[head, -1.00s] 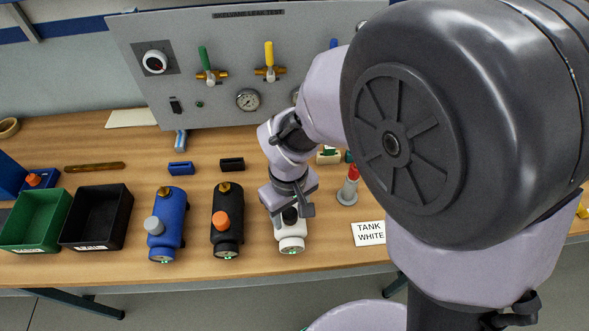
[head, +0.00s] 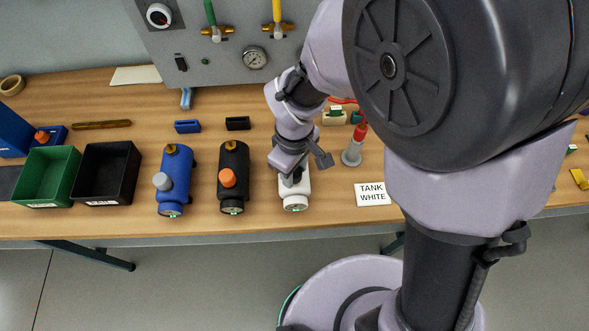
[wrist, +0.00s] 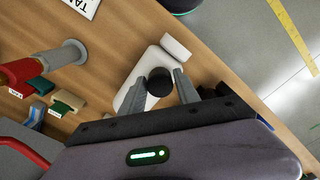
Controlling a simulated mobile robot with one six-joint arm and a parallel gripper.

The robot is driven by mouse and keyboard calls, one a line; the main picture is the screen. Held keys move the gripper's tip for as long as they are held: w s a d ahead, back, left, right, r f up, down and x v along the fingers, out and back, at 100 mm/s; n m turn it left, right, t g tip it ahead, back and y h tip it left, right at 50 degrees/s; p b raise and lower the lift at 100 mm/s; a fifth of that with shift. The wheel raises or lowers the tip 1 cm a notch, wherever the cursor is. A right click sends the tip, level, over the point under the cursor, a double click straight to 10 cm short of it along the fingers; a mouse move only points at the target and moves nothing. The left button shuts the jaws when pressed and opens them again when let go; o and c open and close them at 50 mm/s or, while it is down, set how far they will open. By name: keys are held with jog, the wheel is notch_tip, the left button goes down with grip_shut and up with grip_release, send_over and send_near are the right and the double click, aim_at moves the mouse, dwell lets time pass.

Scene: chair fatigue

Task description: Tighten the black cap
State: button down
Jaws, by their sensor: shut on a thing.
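The white tank (head: 295,197) lies on the wooden bench, to the right of the black tank (head: 233,178) in the head view. The black cap (wrist: 159,81) stands on the white tank (wrist: 143,92) in the wrist view, with the fingers on either side of it. My gripper (wrist: 158,85) is shut on the black cap. In the head view my gripper (head: 291,179) is low over the white tank and hides the cap. I cannot tell how tight the cap is.
A blue tank (head: 173,182) with a grey cap (head: 162,181) stands left of the black tank with its orange cap (head: 227,178). Green (head: 47,176) and black (head: 106,174) bins are farther left. A red-topped grey post (head: 354,148) and a "TANK WHITE" card (head: 371,194) are to the right.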

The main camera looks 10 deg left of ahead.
jog(key=shift+f+m+b, duration=0.1)
jog(key=shift+m+b, duration=0.35)
jog(key=shift+m, duration=1.65)
jog(key=c, duration=1)
grip_release()
jog(key=shift+c, duration=0.2)
notch_tip(320, 180, up, 17)
jog(key=p, duration=0.5)
jog(key=s+d+f+m+t+y+b, duration=0.1)
jog(key=s+d+f+m+t+b, duration=0.1)
jog(key=d+m+b, duration=0.4)
jog(key=s+d+f+m+t+y+b, duration=0.1)
jog(key=s+d+f+m+t+b, duration=0.2)
jog(key=d, duration=0.7)
jog(key=s+m+b, duration=0.2)
jog(key=m+b, duration=0.2)
jog(key=shift+t, duration=0.4)
